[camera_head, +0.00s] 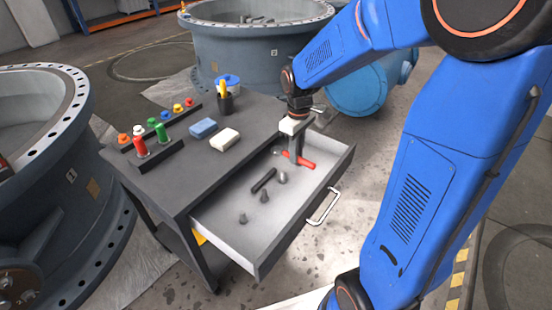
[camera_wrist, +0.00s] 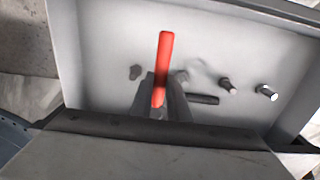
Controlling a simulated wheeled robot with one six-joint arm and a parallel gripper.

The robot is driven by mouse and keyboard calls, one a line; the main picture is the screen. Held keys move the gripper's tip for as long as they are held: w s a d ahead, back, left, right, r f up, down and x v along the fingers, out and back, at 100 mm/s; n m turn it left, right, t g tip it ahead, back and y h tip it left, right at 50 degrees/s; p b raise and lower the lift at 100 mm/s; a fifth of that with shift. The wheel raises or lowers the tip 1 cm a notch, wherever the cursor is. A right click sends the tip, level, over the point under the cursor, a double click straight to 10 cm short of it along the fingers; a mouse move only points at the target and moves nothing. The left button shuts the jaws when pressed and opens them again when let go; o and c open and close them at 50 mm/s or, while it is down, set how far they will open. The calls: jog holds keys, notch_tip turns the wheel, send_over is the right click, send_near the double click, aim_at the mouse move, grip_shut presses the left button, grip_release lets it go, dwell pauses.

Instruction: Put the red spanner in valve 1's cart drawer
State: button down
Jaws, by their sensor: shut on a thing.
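The red spanner (camera_head: 305,162) is held in my gripper (camera_head: 296,158), over the far right part of the open cart drawer (camera_head: 225,225). In the wrist view, the spanner (camera_wrist: 164,60) points away from the gripper (camera_wrist: 160,98), whose fingers close around its near end. The spanner is inside the drawer's outline; I cannot tell whether it touches the drawer floor. The drawer is pulled out from the dark grey cart (camera_head: 180,185), between two large flanged valve bodies.
Several bolts (camera_head: 264,196) and a dark rod (camera_head: 263,180) lie in the drawer. A valve body (camera_head: 35,110) stands left.

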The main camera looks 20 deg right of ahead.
aim_at(276, 164)
notch_tip(276, 164, down, 5)
jog(key=shift+r, duration=0.15)
jog(key=w+a, duration=0.2)
jog(key=shift+w, duration=0.3)
jog(key=shift+w+a, duration=0.7)
jog(key=shift+w, duration=0.25)
jog(key=shift+w+a, duration=0.65)
jog(key=shift+w, duration=0.3)
jog(key=shift+w+f, duration=0.1)
jog(key=shift+f, duration=0.65)
jog(key=shift+f, duration=0.1)
jog(key=c, duration=2)
grip_release()
notch_tip(276, 164, up, 12)
jog(key=shift+r, duration=0.15)
